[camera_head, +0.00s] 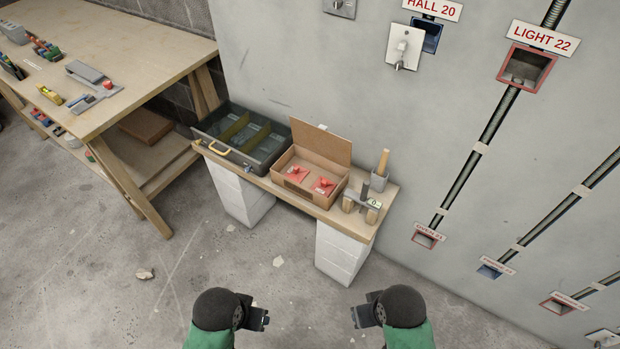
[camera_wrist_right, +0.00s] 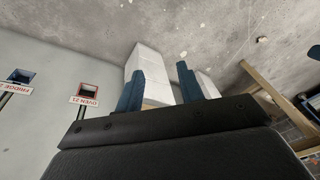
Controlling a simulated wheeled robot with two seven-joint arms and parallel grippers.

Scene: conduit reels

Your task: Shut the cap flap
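An open cardboard box (camera_head: 308,197) stands on the low bench, with red pieces (camera_head: 299,173) showing inside. Its brown lid flap (camera_head: 321,142) stands raised along the back edge, next to the wall. I cannot tell for sure whether this is the cap flap. My left gripper (camera_head: 264,319) is low in the head view, in front of the bench, empty and apparently open. My right gripper (camera_head: 356,316) is also low there, away from the box. In the right wrist view its two blue fingers (camera_wrist_right: 160,88) stand apart with nothing between them.
The low bench (camera_head: 322,213) rests on white blocks (camera_head: 340,252). A compartmented dark tray (camera_head: 243,137) is left of the box; a pot with a wooden handle (camera_head: 380,173) and a tool (camera_head: 361,203) are right. A workbench (camera_head: 110,50) stands left. Floor before the bench is mostly clear.

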